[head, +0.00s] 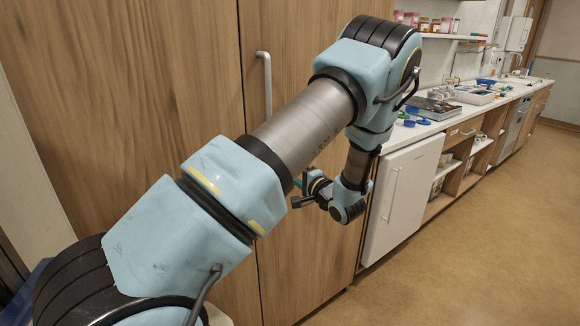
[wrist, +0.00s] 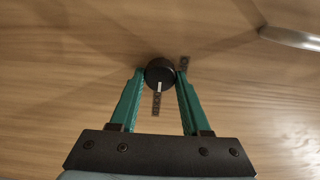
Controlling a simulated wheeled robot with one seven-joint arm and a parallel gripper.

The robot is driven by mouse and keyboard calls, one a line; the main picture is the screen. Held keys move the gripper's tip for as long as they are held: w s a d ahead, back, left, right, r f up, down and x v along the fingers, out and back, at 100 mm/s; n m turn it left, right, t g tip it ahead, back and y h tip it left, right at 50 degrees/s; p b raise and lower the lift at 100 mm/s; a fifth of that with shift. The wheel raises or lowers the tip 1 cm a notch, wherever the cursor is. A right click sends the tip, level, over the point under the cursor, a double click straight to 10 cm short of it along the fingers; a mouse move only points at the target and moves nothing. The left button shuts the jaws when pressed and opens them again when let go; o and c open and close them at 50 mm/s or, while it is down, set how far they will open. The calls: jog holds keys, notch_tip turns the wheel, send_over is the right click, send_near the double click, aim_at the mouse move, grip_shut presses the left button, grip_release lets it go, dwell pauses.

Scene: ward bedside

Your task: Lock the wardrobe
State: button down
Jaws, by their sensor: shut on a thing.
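The wardrobe (head: 215,75) has wood-grain doors and fills the left and middle of the head view. Its door surface (wrist: 60,60) also fills the wrist view. A round black knob (wrist: 160,72) with a white mark sits on the door. My gripper (wrist: 160,76) has its two green fingers closed on either side of the knob, touching it. Dark marked strips show beside and below the knob. In the head view my gripper (head: 299,185) is at the wardrobe door, and the knob is hidden behind my arm.
A pale vertical handle (head: 266,85) is on the wardrobe door; it also shows at the upper right of the wrist view (wrist: 292,38). A white fridge-like cabinet (head: 400,195) and a cluttered counter (head: 470,112) stand to the right. The floor (head: 490,240) at right is clear.

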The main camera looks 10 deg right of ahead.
dwell(0.3)
jog(key=shift+c, duration=1.9)
grip_release()
jog(key=b+v, duration=0.3)
jog(key=v, duration=0.7)
jog(key=shift+s+d, duration=0.2)
jog(key=shift+s, duration=0.15)
